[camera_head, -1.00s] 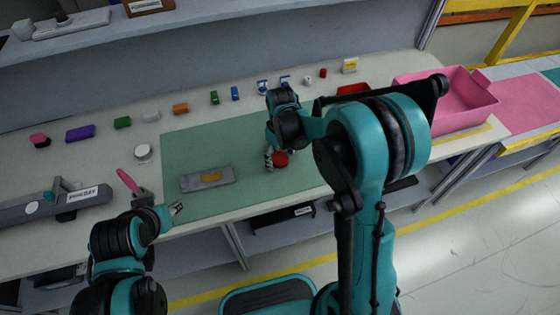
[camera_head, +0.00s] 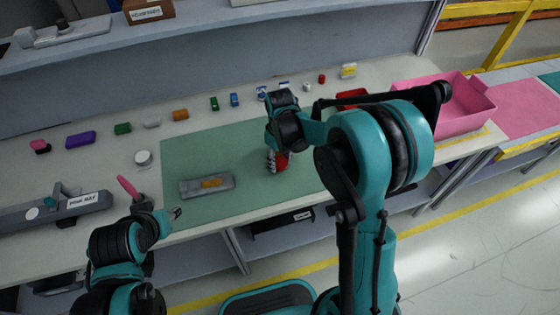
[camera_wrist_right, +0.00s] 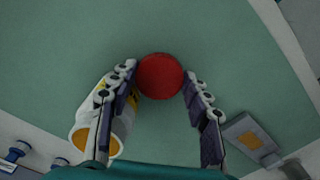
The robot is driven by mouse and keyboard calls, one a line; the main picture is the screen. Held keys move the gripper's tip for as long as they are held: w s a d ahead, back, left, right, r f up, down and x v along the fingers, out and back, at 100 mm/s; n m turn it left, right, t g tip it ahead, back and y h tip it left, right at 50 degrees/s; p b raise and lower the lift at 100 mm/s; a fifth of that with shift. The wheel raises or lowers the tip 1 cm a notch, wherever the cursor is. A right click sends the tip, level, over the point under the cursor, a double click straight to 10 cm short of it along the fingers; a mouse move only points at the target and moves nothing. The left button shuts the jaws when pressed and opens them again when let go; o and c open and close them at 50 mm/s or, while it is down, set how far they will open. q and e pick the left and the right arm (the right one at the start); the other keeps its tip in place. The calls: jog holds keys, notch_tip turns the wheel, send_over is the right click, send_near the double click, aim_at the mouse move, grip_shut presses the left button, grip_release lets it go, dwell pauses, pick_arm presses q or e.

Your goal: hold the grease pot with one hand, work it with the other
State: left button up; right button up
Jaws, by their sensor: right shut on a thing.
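A round red-topped thing, which I take to be the grease pot, shows in the head view (camera_head: 281,162) over the green mat (camera_head: 225,143) and in the right wrist view (camera_wrist_right: 160,76). My right gripper (camera_head: 275,160) is shut on its sides, with a fingertip either side in the wrist view (camera_wrist_right: 160,82). A white cylinder with an orange-yellow rim (camera_wrist_right: 87,128) shows beside the left-hand finger; I cannot tell whether it belongs to the pot. My left gripper (camera_head: 175,213) is by the mat's near left corner, apart from the pot; its jaws are too small to read.
A grey plate with an orange patch (camera_head: 207,186) lies on the mat. A pink-handled tool (camera_head: 128,187) stands near my left gripper. Several small coloured items line the table's back. A pink bin (camera_head: 470,112) is at right. My right arm hides part of the table.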

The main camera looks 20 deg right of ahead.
aim_at(280, 163)
notch_tip(280, 163, up, 3)
jog(key=shift+r+p, duration=0.15)
jog(key=shift+p, duration=0.5)
jog(key=s+d+r+p, duration=0.3)
jog(key=s+r, duration=0.3)
jog(key=s, duration=0.5)
jog(key=shift+d+r, duration=0.2)
jog(key=shift+d, duration=0.1)
